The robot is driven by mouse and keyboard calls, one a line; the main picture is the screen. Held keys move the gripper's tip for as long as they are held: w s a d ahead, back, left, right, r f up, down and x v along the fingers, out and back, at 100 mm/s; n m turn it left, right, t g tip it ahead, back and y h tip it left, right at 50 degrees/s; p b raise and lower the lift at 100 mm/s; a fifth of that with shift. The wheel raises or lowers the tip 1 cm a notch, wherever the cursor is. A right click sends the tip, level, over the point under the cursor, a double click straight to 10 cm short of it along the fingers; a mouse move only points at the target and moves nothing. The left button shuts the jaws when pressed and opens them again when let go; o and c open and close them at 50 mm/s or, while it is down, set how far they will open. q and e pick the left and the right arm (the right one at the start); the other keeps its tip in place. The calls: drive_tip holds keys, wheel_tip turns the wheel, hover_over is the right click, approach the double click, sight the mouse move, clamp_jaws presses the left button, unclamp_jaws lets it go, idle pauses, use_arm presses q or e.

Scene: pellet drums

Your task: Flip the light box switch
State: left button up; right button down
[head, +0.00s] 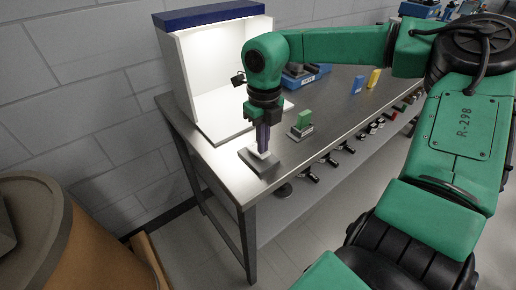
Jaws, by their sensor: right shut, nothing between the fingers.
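The light box (222,62) stands at the left end of the metal table, with white walls, a dark blue top and a brightly lit interior. A small grey block with a pale top (259,161), which looks like the switch, sits near the table's front left corner. My right gripper (263,151) points down over this block, shut and empty. Its fingertips are at or just above the block; I cannot tell if they touch. The fingers hide part of the block's top. My left gripper is not in view.
A small stand with a green piece (303,123) is right of my gripper. A blue bin (304,76), a blue block (357,84) and a yellow block (374,78) lie farther back. A large brown drum (85,250) stands at lower left.

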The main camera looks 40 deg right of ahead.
drive_tip(key=shift+f+b, duration=0.4)
drive_tip(key=shift+f, duration=0.05)
drive_tip(key=shift+r+p, duration=2.35)
drive_tip(key=shift+r, duration=1.2)
